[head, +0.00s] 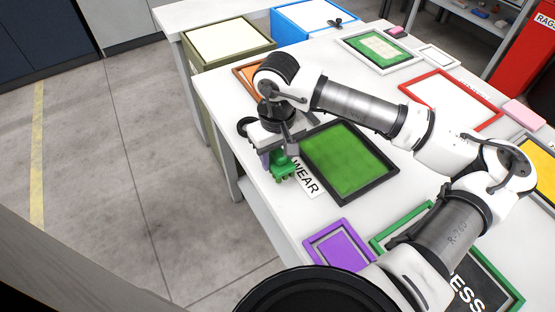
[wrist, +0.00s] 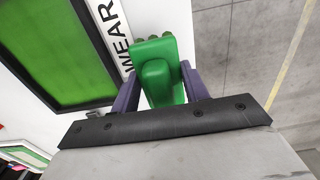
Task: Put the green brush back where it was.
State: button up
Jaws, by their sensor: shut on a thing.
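The green brush (head: 283,166) is in my gripper (head: 276,158), near the left edge of the white table in the head view. In the wrist view the green brush (wrist: 158,72) sits between the two purple fingers of my gripper (wrist: 160,85), which are shut on it. The brush is beside a white label reading "WEAR" (head: 306,178) and a black-framed green panel (head: 348,160). I cannot tell whether the brush touches the table.
A purple frame (head: 338,246) and a green frame with a black panel (head: 478,285) lie nearer me. Olive (head: 228,47) and blue (head: 313,18) bins stand beyond the table. Floor is open at left.

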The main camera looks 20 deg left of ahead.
aim_at(277, 164)
notch_tip(277, 164, down, 3)
jog(key=shift+r, duration=0.1)
jog(key=shift+f, duration=0.3)
jog(key=o, duration=1)
jog(key=shift+r, duration=0.1)
jog(key=shift+c, duration=0.2)
jog(key=shift+r, duration=0.1)
jog(key=shift+r+p, duration=0.2)
jog(key=shift+p, duration=0.15)
notch_tip(277, 164, up, 12)
jog(key=shift+f+b, duration=0.15)
jog(key=shift+b, duration=0.85)
